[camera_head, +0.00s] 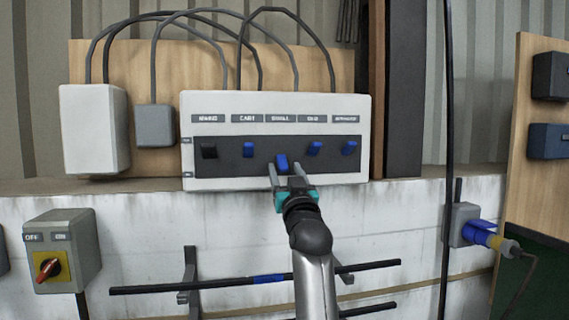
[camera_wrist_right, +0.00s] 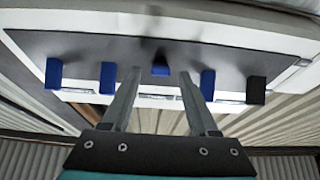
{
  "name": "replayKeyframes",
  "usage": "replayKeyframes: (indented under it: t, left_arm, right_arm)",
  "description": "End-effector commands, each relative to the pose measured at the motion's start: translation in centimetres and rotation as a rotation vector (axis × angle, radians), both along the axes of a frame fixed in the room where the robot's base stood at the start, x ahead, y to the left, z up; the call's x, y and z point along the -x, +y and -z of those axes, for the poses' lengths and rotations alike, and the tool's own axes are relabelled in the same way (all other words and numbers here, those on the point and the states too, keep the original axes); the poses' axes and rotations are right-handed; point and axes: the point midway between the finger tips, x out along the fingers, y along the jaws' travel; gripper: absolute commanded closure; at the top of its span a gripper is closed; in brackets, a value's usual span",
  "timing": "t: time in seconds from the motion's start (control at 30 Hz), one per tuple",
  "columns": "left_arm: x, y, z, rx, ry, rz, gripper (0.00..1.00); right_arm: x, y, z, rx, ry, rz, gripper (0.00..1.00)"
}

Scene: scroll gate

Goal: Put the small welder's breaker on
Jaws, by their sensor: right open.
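The white breaker panel (camera_head: 275,184) has a dark strip with several toggles under small labels. The middle toggle (camera_head: 281,160), blue, is under a label that seems to read "SMALL". It sits lower than the toggles beside it. My right gripper (camera_head: 283,171) is open just in front of and below this toggle. In the right wrist view the toggle (camera_wrist_right: 160,70) shows between the two spread fingertips, with a gap on each side. I cannot tell how far the fingers reach around it. My left gripper is not in view.
A black toggle (camera_head: 208,150) and a blue toggle (camera_head: 249,149) are to the left; blue toggles (camera_head: 315,148) and (camera_head: 349,147) are to the right. A grey rotary switch box (camera_head: 62,250) is lower left. A dark bar (camera_head: 200,286) runs below. A socket with plug (camera_head: 465,224) is right.

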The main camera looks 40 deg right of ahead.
Motion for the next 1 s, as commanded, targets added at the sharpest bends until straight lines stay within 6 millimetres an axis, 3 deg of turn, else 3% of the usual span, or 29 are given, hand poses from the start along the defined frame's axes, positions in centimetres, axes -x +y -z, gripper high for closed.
replayKeyframes:
  t: [0.2,0.53,1.0]
  left_arm:
    - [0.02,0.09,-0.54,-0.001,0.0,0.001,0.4]
    - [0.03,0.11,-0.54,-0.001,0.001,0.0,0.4]
    - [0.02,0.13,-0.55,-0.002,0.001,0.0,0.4]
  right_arm:
    - [-1.1,-0.6,-0.58,0.0,0.0,-0.001,0.4]
    - [-1.25,-0.69,-0.59,0.0,-0.001,0.0,0.4]
    - [-1.23,-0.68,-0.57,0.0,0.0,0.0,0.92]
